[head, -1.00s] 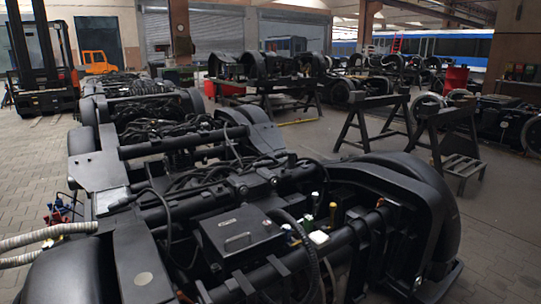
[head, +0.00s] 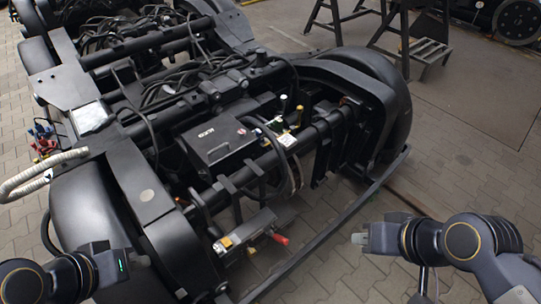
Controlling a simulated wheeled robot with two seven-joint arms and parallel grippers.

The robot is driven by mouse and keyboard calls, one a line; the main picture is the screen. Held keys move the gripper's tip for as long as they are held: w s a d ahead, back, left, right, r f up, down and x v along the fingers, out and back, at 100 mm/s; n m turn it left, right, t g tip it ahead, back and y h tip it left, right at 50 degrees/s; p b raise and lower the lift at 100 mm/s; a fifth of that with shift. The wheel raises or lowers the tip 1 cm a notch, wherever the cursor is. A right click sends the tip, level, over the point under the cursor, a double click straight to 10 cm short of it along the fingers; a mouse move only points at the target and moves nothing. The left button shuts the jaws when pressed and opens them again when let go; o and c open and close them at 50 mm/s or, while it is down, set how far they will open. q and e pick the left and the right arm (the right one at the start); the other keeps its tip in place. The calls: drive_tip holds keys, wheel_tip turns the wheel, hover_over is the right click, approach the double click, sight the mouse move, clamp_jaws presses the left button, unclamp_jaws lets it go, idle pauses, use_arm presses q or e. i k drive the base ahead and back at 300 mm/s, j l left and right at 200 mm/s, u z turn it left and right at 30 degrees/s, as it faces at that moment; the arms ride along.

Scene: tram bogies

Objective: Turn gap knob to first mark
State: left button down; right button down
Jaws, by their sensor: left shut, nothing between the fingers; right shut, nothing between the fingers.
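A black tram bogie (head: 140,197) fills the left and middle of the head view. On its near side hangs a silver unit (head: 247,230) with a yellow-orange part at its left end. A red knob or handle (head: 281,240) sticks out at its right end. I cannot tell for sure which part is the gap knob, and no marks are readable. My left gripper (head: 142,262) is shut and empty at the lower left, in front of the bogie and left of the silver unit. My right gripper (head: 358,239) is shut and empty, right of the red part and apart from it.
A black box (head: 217,143) sits on the bogie, with cables and small coloured caps (head: 287,140) near it. A long dark rail (head: 345,212) runs along the bogie's near right side. Black trestles (head: 395,30) stand behind.

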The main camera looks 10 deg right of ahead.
sight(251, 252)
drive_tip(key=k+z, duration=0.4)
drive_tip(key=k, duration=1.1)
